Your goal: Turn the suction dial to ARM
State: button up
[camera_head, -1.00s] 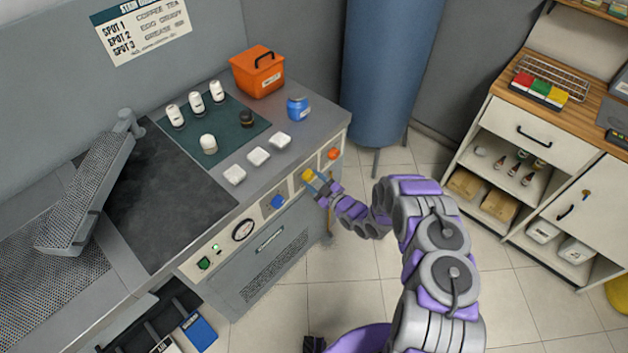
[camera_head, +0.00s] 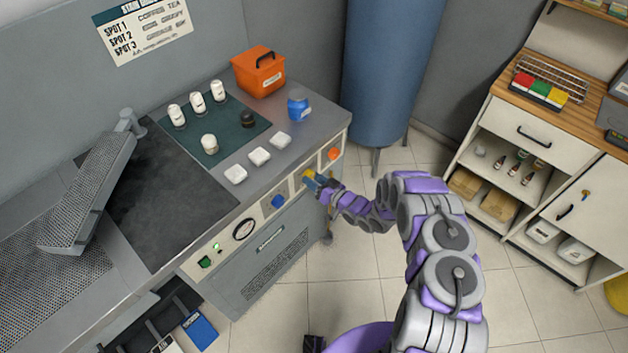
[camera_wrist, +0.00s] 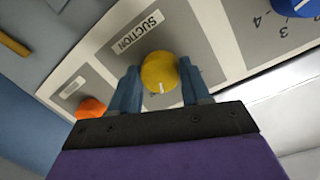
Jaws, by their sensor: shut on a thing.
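The suction dial (camera_wrist: 159,73) is a yellow knob under a "SUCTION" label in the wrist view, with a pale pointer mark on its near side. It also shows on the front panel in the head view (camera_head: 308,176). My gripper (camera_wrist: 161,88) has its two blue fingers on either side of the yellow dial and is shut on it. In the head view my gripper (camera_head: 315,182) meets the panel at the dial. The position markings around the dial, including ARM, cannot be read.
An orange knob (camera_wrist: 91,108) sits on one side of the dial and a blue numbered knob (camera_wrist: 297,6) on the other. The worktop above holds white pads, bottles, a blue jar (camera_head: 298,107) and an orange box (camera_head: 258,72).

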jog(key=shift+d+m, duration=0.1)
jog(key=shift+m, duration=1.7)
jog(key=shift+w, duration=0.1)
jog(key=o, duration=1.1)
jog(key=shift+c, duration=0.2)
jog(key=p+v, duration=0.1)
jog(key=v, duration=1.6)
jog(key=shift+d, duration=0.4)
jog(key=shift+w, duration=0.15)
jog(key=shift+w+g, duration=0.1)
jog(key=shift+g, duration=0.2)
